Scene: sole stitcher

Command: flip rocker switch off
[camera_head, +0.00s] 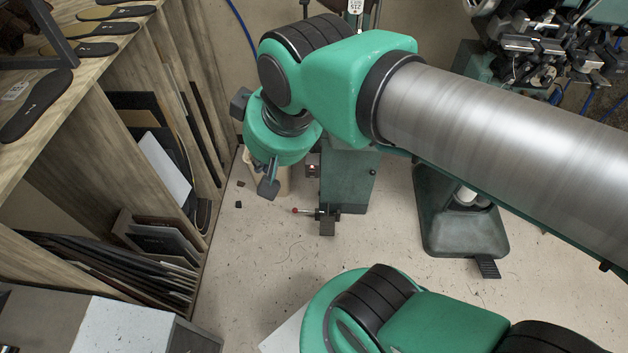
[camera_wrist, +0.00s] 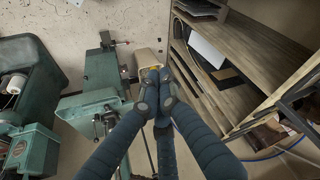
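A small dark switch box with a tiny red spot (camera_head: 312,171) sits on the left side of the green machine column (camera_head: 348,180). I take it to hold the rocker switch, but it is too small to tell the rocker's position. In the wrist view, the box (camera_wrist: 124,73) shows just left of my fingertips, beside the column. My gripper (camera_head: 268,187) hangs to the left of the box in the head view, apart from it. In the wrist view, my gripper's dark fingers (camera_wrist: 156,78) are drawn together with nothing visible between them.
A beige bin (camera_head: 283,180) stands behind my gripper. A red-knobbed lever (camera_head: 296,210) juts out low on the column. Wooden shelving (camera_head: 120,120) with soles and sheets lines the left. Another machine (camera_head: 462,225) stands to the right. Speckled floor is open in front.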

